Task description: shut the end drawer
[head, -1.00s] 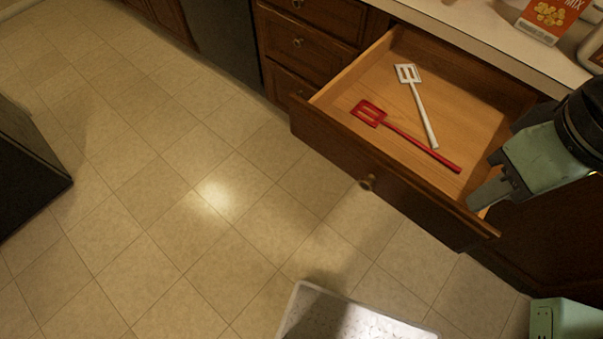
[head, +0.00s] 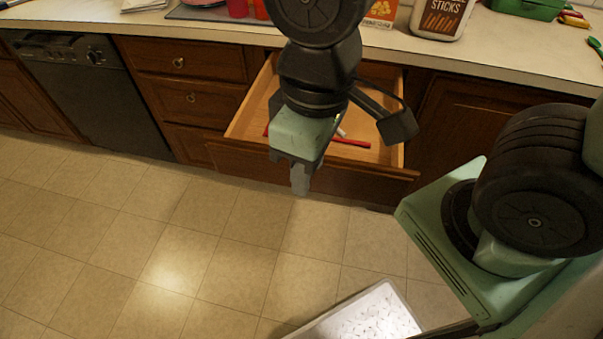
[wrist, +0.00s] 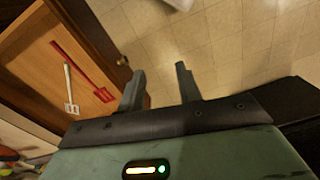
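The wooden drawer (head: 366,181) stands pulled open under the counter in the head view, its middle hidden behind my arm. In the wrist view the drawer (wrist: 28,42) is at the left. A red slotted spatula (head: 350,142) lies in it and also shows in the wrist view (wrist: 80,68). A white slotted spatula (wrist: 69,85) lies beside it. My gripper (head: 300,184) points down at the drawer's front panel. In the wrist view my gripper (wrist: 161,84) has its fingers apart with nothing between them, over the floor just outside the drawer front. Contact with the panel cannot be told.
A white speckled tray (head: 388,292) lies on the floor in front. Closed drawers (head: 190,98) and a dark dishwasher (head: 95,95) stand left of the open drawer. The counter (head: 470,55) holds a sticks container (head: 440,18) and other items. The floor at the left is clear.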

